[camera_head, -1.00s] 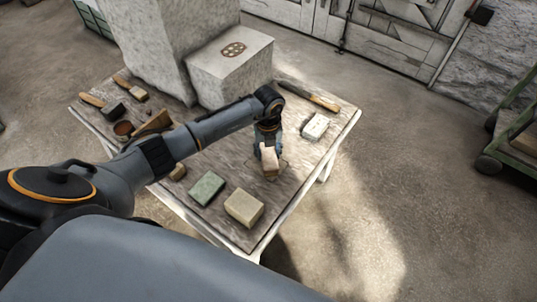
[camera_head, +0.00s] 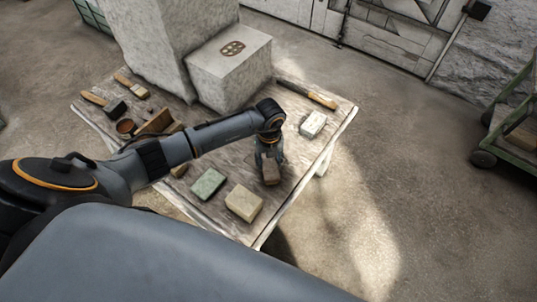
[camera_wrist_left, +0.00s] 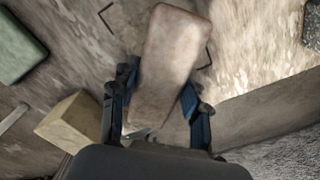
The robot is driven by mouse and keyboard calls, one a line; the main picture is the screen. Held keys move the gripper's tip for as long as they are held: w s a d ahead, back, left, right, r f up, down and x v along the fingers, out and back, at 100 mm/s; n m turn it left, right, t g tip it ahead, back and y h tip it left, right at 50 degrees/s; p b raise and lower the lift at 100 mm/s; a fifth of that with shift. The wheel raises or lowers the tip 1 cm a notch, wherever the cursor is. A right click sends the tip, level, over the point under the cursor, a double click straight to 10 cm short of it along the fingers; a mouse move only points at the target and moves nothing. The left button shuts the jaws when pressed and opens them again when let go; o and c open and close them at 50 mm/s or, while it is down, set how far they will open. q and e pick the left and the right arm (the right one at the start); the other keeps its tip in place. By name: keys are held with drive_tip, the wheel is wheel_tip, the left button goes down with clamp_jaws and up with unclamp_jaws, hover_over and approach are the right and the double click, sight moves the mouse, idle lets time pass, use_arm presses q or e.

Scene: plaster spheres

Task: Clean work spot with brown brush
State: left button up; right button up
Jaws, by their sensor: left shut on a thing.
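My left gripper (camera_head: 269,160) is over the right part of the worktable (camera_head: 227,165). It is shut on the brown brush (camera_head: 271,174), a block-like piece with a rounded end. In the left wrist view the brush (camera_wrist_left: 168,60) sits between the two fingers of the gripper (camera_wrist_left: 155,112) and points away from the palm. Dark corner lines of the work spot (camera_wrist_left: 209,50) show on the table on both sides of the brush. The brush hides the middle of the spot. I cannot tell whether the brush touches the table. My right gripper is not in view.
A green block (camera_head: 208,184) and a beige block (camera_head: 244,203) lie at the table's near side. A white block (camera_head: 313,124) and a long-handled tool (camera_head: 307,95) lie to the right. Plaster blocks (camera_head: 229,70) stand at the back. Brushes and a pot (camera_head: 125,127) are at left.

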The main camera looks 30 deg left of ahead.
use_arm(q)
drive_tip(key=shift+w+f, duration=0.1)
drive_tip(key=shift+w, duration=0.05)
drive_tip(key=shift+w+a, duration=0.15)
drive_tip(key=shift+a, duration=0.05)
drive_tip(key=shift+w+a+b, duration=0.5)
drive_tip(key=shift+w+b, duration=0.2)
drive_tip(key=shift+w+a+b, duration=0.65)
drive_tip(key=shift+w+b, duration=0.05)
drive_tip(key=shift+w, duration=0.15)
drive_tip(key=shift+s+d+r+p, duration=0.25)
drive_tip(key=shift+s+d+p, duration=0.3)
drive_tip(key=shift+s+p, duration=0.3)
drive_tip(key=shift+s+d+f+p, duration=0.1)
drive_tip(key=shift+s+d+p, duration=0.65)
drive_tip(key=shift+s+p, duration=0.15)
drive_tip(key=shift+f, duration=0.1)
drive_tip(key=shift+w+a+r, duration=0.65)
drive_tip(key=shift+w+r, duration=0.05)
drive_tip(key=shift+w, duration=0.15)
